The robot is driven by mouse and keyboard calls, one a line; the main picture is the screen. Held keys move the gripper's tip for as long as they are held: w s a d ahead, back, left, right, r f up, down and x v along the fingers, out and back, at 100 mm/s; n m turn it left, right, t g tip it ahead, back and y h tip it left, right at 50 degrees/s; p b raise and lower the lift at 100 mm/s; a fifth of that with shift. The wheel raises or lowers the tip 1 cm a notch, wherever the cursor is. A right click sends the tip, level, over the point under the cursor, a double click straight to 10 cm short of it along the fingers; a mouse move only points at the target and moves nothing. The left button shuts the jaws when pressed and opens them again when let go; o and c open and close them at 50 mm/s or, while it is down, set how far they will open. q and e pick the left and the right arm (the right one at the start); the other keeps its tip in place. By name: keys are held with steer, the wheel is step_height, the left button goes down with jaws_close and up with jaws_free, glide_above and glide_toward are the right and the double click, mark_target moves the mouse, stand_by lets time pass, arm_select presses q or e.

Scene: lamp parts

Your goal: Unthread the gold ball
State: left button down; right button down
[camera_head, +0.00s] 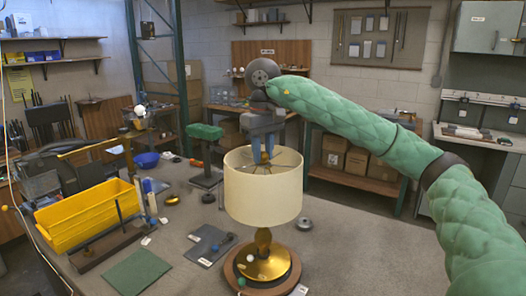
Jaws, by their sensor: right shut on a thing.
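My right gripper (263,161) points straight down from above into the open top of the shade. Its blue fingers are close together at the centre of the shade's top frame, shut on the small gold ball there. The ball is mostly hidden by the fingers and too small to make out clearly. My left gripper is not in view.
A yellow bin (82,215) and a wooden rack stand at the left. A green-topped stand (206,132) is behind the lamp to the left. Dark mats (210,244) and small parts lie left of the base. The table right of the lamp is mostly clear.

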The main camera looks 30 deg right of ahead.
mark_target(263, 152)
steer(key=shift+r+p, duration=0.5)
steer(key=shift+r, duration=0.45)
steer(key=c, duration=1.1)
jaws_free()
steer(key=shift+f, duration=0.1)
steer(key=shift+r, duration=3.9)
